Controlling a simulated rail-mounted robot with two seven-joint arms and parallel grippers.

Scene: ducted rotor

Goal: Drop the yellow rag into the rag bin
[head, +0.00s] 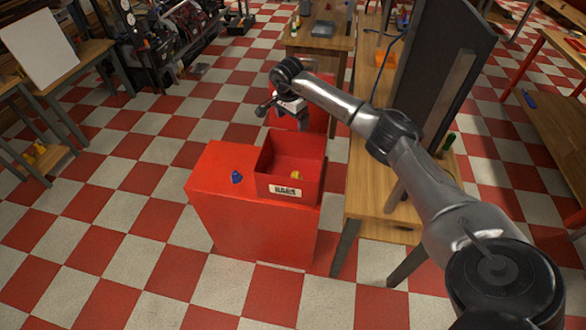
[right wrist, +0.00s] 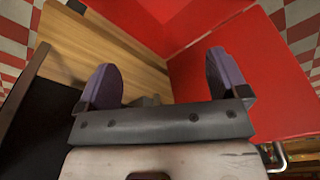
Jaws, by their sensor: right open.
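The rag bin (head: 309,183) is an open red box with a "RAGS" label, standing on a red cabinet (head: 219,178). A small yellow thing, apparently the yellow rag (head: 295,174), lies inside the bin against its floor near the front wall. My right gripper (head: 283,117) is above and behind the bin, apart from it. In the right wrist view my right gripper (right wrist: 163,78) has its two fingers wide apart with nothing between them. My left gripper is not in view.
A blue rag-like thing (head: 237,177) lies on the cabinet top left of the bin. A wooden table (head: 384,229) with a dark upright panel (head: 437,85) stands right of the bin. Another bench (head: 317,37) is behind.

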